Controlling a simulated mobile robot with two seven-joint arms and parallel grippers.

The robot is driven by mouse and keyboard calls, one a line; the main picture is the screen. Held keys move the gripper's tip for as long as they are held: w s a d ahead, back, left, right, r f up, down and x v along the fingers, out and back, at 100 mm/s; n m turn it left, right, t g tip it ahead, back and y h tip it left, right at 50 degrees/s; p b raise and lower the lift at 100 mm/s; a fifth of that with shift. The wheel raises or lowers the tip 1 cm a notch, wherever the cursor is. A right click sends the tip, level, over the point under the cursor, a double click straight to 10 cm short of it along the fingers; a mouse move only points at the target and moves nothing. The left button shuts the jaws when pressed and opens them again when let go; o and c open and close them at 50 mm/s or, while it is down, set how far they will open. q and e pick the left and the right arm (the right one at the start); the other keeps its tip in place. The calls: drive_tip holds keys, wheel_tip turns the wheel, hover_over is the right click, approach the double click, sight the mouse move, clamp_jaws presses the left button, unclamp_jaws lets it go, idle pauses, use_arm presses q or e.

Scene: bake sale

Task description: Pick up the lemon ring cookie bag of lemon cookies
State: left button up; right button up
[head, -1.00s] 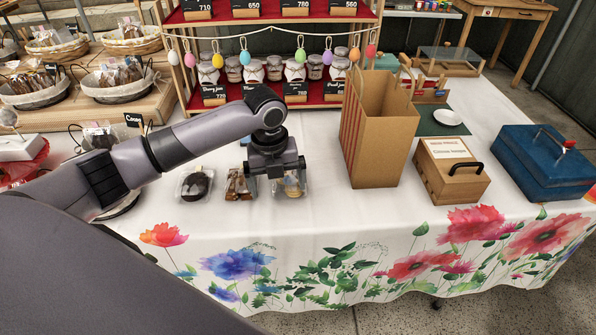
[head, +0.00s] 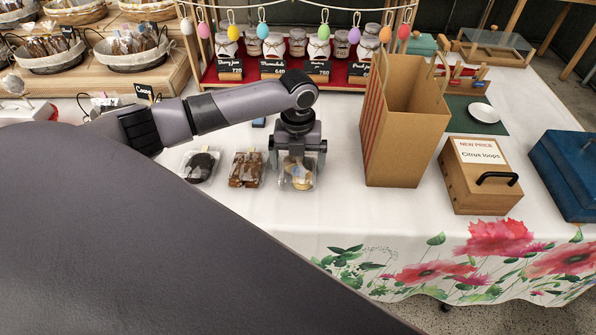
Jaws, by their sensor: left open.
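A small clear bag of pale yellow cookies (head: 297,175) lies on the white tablecloth, the rightmost of three packs in a row. I take it to be the lemon cookie bag; its label cannot be read. My left gripper (head: 298,168) is right above it, pointing down, with its two fingers apart on either side of the bag. Whether the fingers touch the bag cannot be told. The gripper body hides the bag's far part. My right gripper is not in view.
A brown pack (head: 246,169) and a dark chocolate pack (head: 200,166) lie left of the bag. A tall paper bag (head: 405,125) stands to the right, then a wooden box (head: 479,176) and a blue case (head: 570,175). Jars (head: 298,43) stand behind. The cloth in front is clear.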

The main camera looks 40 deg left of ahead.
use_arm(q)
drive_tip(key=shift+f, duration=0.2)
drive_tip(key=c, duration=0.8)
drive_tip(key=shift+r, duration=0.1)
